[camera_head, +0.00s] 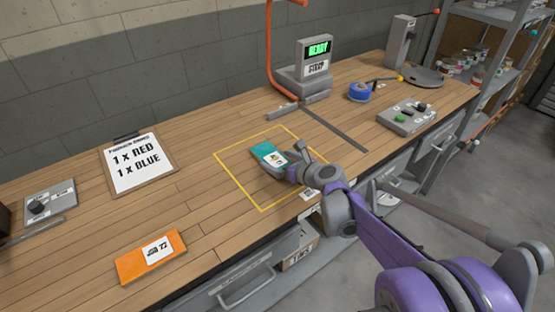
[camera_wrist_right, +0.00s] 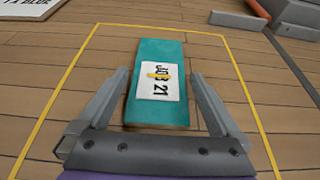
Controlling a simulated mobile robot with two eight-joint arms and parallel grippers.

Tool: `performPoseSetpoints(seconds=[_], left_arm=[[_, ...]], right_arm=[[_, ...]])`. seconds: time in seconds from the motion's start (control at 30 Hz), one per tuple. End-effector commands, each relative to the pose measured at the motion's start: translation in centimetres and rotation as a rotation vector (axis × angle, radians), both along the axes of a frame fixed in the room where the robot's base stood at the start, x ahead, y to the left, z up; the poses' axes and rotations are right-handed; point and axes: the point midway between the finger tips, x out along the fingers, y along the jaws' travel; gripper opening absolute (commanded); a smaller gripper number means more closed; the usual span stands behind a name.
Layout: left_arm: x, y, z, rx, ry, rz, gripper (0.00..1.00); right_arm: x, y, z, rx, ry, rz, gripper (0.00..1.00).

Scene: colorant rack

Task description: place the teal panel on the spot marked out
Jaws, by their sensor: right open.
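The teal panel (camera_head: 267,156) lies flat on the workbench inside the yellow outlined square (camera_head: 228,176). In the right wrist view the panel (camera_wrist_right: 158,57) bears a white label reading "JOB 21", and the yellow outline (camera_wrist_right: 70,70) runs around it with bare wood between. My right gripper (camera_head: 288,160) is at the panel's near end. In the right wrist view the jaws of the right gripper (camera_wrist_right: 162,98) are open, one finger on each side of the panel, with a gap showing on both sides. My left gripper is not in view.
An orange panel (camera_head: 150,256) lies at the front left of the bench. A clipboard (camera_head: 137,165) reads "1 x RED, 1 x BLUE". A scale (camera_head: 306,80) showing "READY", a blue tape roll (camera_head: 360,91) and a button box (camera_head: 407,117) stand farther back. Bare wood surrounds the square.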

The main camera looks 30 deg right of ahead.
Motion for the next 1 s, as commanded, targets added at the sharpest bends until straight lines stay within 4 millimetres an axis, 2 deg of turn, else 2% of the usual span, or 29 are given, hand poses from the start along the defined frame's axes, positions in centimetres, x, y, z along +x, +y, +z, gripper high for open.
performPoseSetpoints(seconds=[0.3,0.5,0.67,1.0], left_arm=[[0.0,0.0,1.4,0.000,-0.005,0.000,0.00],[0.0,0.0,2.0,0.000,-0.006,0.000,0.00],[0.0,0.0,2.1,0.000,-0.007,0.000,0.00],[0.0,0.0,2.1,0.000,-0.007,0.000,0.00]], right_arm=[[-6.3,-0.5,2.7,-0.001,-0.001,-0.004,1.00],[-9.1,-0.8,3.9,0.000,-0.001,-0.003,1.00],[-10.1,-0.8,4.2,0.000,-0.001,-0.001,1.00],[-10.2,-0.8,4.2,0.000,0.000,0.000,1.00]])
